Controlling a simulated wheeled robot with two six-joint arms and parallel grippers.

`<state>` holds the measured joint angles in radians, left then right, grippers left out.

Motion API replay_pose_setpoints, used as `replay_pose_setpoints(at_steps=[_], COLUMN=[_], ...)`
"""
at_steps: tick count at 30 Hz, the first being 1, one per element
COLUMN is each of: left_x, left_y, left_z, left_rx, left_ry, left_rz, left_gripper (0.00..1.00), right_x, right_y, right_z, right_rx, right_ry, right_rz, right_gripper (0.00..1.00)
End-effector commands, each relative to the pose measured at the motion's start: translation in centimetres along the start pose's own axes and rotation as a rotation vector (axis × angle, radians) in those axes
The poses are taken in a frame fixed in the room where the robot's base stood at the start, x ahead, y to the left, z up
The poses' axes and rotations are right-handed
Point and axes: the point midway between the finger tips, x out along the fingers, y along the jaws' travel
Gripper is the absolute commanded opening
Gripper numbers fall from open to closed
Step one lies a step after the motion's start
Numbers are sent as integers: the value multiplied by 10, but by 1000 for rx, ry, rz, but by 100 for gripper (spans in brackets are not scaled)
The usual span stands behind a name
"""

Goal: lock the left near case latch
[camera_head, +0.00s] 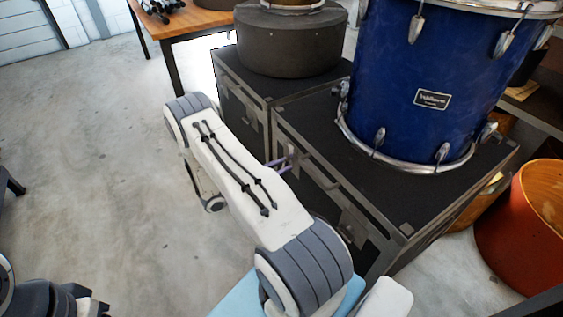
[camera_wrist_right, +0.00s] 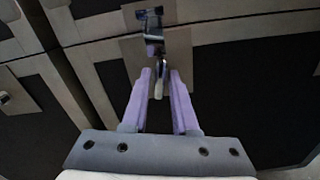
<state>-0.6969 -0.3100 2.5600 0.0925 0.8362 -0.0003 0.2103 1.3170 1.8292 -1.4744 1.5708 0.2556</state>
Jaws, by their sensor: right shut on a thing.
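The left near case latch (camera_wrist_right: 152,22) is a small metal latch on a pale plate on the front of the near black case (camera_head: 400,205). My right gripper (camera_head: 276,165) has reached it, its purple fingers pointing at the case front. In the right wrist view my right gripper (camera_wrist_right: 161,75) is shut on the latch's small hanging lever (camera_wrist_right: 158,84), which shows between the fingertips. How far the latch is turned is hard to tell. My left gripper is not in view.
A blue drum (camera_head: 425,80) stands on the near case. A second black case (camera_head: 238,100) behind it carries a dark round drum case (camera_head: 290,45). Another latch (camera_head: 352,222) sits further right on the near case. An orange drum (camera_head: 530,215) stands at right. Open floor lies at left.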

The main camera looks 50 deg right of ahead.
Motion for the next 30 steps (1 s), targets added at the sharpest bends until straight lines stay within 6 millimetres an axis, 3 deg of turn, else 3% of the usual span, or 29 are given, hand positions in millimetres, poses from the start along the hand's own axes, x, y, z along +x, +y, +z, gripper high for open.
replay_pose_setpoints(at_steps=[10, 27, 28, 29, 30], left_x=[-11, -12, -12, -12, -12], left_y=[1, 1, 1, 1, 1], left_z=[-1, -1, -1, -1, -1], left_rx=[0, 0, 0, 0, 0], left_ry=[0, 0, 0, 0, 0], left_rz=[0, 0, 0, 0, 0], left_gripper=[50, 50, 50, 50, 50], right_x=[-1, -1, -1, -1, -1], right_y=[-2, -2, -2, -2, -2], right_z=[-1, -2, -2, -2, -2], right_rx=[-156, -187, -187, -187, -186], right_ry=[4, 4, 5, 4, 4], right_rz=[-1, -2, -2, -3, -3], right_gripper=[0, 0, 35, 45, 45])
